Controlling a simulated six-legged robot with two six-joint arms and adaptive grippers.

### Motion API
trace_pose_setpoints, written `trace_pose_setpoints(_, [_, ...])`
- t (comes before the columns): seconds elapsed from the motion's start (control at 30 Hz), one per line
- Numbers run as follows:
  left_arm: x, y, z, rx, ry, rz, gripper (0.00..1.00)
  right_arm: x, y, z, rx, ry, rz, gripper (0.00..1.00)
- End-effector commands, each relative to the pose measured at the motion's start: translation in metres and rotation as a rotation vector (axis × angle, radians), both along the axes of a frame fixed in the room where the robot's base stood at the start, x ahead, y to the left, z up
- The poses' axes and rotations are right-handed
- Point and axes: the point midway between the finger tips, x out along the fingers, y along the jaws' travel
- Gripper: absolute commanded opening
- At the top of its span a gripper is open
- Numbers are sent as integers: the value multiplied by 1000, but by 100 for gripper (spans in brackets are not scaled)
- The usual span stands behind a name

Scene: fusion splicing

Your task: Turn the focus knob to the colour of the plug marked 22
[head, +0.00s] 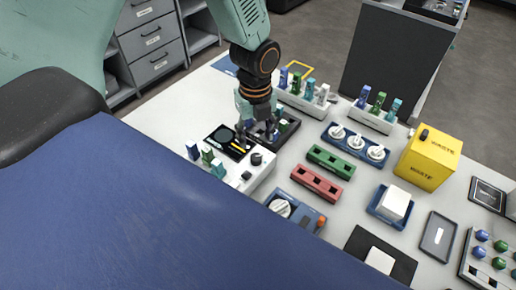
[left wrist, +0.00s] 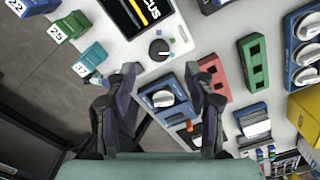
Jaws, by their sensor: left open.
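The white splicer (head: 262,172) has a dark screen reading in part "CUS" in the left wrist view (left wrist: 143,12). Its black focus knob (head: 257,158) also shows in the left wrist view (left wrist: 159,49), with a pale pointer line and small coloured marks near it. The plug marked 22 (left wrist: 36,6) is blue; it also shows in the head view (head: 193,152). Beside it are a green plug marked 25 (left wrist: 70,25) and a teal plug (left wrist: 92,56), whose number looks like 37. My left gripper (head: 257,134) is open and empty above the splicer, apart from the knob. My right gripper is out of view.
A blue device with a white dial (head: 280,207), a red block (head: 315,183) and a green block (head: 331,162) lie right of the splicer. A blue tray with white dials (head: 356,143) and a yellow waste bin (head: 428,158) stand farther right. Plug racks stand behind.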

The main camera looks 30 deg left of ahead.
Motion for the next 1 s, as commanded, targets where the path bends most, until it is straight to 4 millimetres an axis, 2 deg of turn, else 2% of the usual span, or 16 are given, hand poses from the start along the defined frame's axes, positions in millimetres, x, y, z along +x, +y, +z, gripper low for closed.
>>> trace_pose_setpoints(0.2, [-5,0,-36,1,4,-1,54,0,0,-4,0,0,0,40])
trace_pose_setpoints(0.4, [-4,0,-62,1,3,-1,54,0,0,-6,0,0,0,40])
trace_pose_setpoints(0.57, [-3,0,-71,0,2,-1,54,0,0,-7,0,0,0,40])
trace_pose_setpoints(0.83, [-1,0,-71,1,1,0,54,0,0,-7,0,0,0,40])
trace_pose_setpoints(1.0, [0,0,-71,1,1,1,39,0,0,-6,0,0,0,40])
